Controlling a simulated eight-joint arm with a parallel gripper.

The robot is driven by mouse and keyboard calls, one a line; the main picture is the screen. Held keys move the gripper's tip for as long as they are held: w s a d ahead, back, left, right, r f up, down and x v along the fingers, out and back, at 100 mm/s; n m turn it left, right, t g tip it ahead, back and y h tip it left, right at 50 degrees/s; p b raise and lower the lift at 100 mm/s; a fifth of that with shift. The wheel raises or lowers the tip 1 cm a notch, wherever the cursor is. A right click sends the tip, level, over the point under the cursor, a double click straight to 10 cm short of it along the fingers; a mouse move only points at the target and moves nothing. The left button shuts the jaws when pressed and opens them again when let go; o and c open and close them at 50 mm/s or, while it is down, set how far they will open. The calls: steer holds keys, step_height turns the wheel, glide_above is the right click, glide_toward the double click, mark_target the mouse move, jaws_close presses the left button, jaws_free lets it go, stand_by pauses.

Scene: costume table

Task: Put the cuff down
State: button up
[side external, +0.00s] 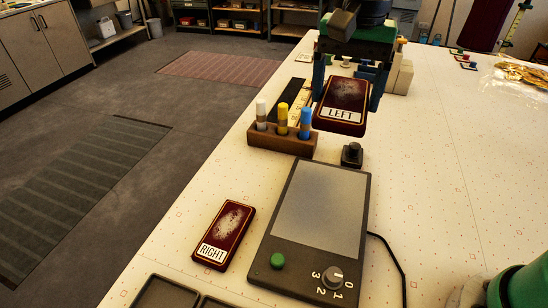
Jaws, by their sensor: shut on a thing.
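A dark red cuff marked LEFT (343,101), with a pale speckled patch, is held between the blue fingers of my gripper (346,97). It appears raised above the white table (440,180), beyond the marker block; the exact height is hard to tell. A similar dark red cuff marked RIGHT (223,236) lies flat on the table at the front left, apart from my gripper.
A black panel with a grey screen (320,210), green button and numbered dial lies mid-table, its cable at right. A wooden block (282,141) holds three markers. A small black knob (352,155) stands beside it. Dark trays (166,293) are at the front left. Table right of the panel is mostly clear.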

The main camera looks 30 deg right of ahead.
mark_target(324, 202)
step_height(324, 202, down, 19)
steer(key=shift+f, duration=0.1)
stand_by(0.4)
steer(key=shift+f, duration=0.1)
steer(key=o, duration=1.3)
steer(key=shift+c, duration=0.2)
step_height(324, 202, up, 11)
steer(key=s+d+n+t, duration=0.3)
steer(key=d+n+t, duration=0.4)
steer(key=d+n, duration=0.2)
steer(key=shift+s+d+r, duration=0.2)
steer(key=shift+s+d, duration=0.05)
steer(key=shift+s, duration=0.1)
